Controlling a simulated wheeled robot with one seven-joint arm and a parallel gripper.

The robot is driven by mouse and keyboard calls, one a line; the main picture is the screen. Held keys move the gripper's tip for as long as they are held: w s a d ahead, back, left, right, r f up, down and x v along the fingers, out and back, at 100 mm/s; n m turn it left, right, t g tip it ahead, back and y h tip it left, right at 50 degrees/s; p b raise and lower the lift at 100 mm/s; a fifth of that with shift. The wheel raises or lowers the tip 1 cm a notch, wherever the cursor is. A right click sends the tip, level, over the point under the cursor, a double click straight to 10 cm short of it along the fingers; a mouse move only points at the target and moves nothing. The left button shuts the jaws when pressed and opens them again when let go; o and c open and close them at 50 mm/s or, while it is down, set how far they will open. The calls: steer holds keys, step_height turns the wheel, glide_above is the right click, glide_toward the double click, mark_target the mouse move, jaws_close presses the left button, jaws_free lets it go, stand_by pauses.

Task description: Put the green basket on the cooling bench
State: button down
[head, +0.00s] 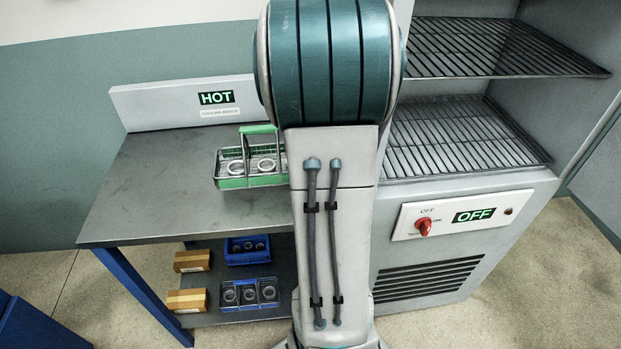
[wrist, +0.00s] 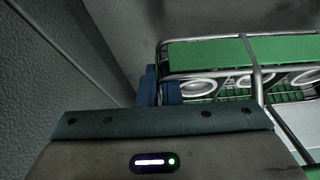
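The green basket (head: 250,167), a wire frame with green rims, a green top bar and several pale rings, is over the cooling bench (head: 165,185), its right end hidden by my arm. I cannot tell whether its base touches the bench top. In the wrist view the basket (wrist: 212,53) fills the upper right. My gripper (wrist: 160,88) has its blue fingers close together at the basket's left end, with the frame wire between them, and it looks shut on that wire. The contact is small and partly hidden. My gripper is hidden behind my arm in the head view.
The bench's back panel (head: 190,102) reads HOT. A lower shelf holds blue trays (head: 249,293) with rings and cardboard boxes (head: 187,300). At right stands a cabinet with wire racks (head: 460,135) and a red switch (head: 424,227), its display reading OFF. The bench's left part is clear.

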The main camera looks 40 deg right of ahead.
steer(key=shift+f+b, duration=0.55)
steer(key=shift+f, duration=0.95)
steer(key=c, duration=1.6)
jaws_free()
